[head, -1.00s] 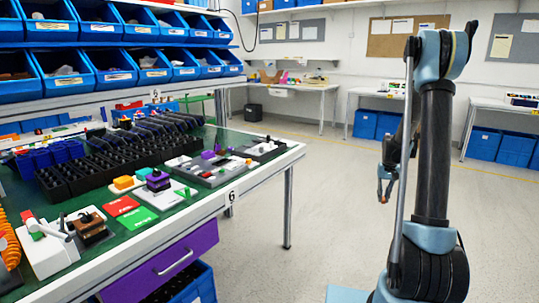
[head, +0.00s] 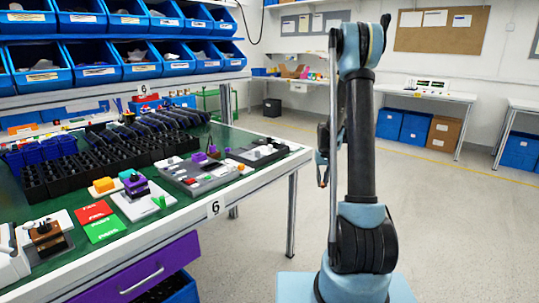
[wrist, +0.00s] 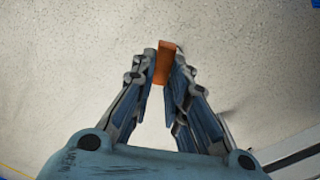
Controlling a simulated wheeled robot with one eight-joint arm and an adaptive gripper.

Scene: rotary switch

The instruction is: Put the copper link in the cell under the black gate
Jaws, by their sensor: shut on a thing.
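A copper-orange link (wrist: 162,62) is held upright between the fingertips of my gripper (wrist: 163,75) in the wrist view, with pale speckled floor behind it. The gripper is shut on the link and away from any table. In the head view my own arm stands at the right and mostly hides the gripper; the link cannot be made out there. The cell and the black gate cannot be picked out with certainty among the small fixtures on the green-topped bench (head: 230,137).
The bench holds a grey board (head: 205,172), a purple-topped block (head: 137,187), red and green cards (head: 94,211) and black racks (head: 90,160). Blue bins (head: 95,68) hang above. A purple drawer (head: 140,272) is under the bench.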

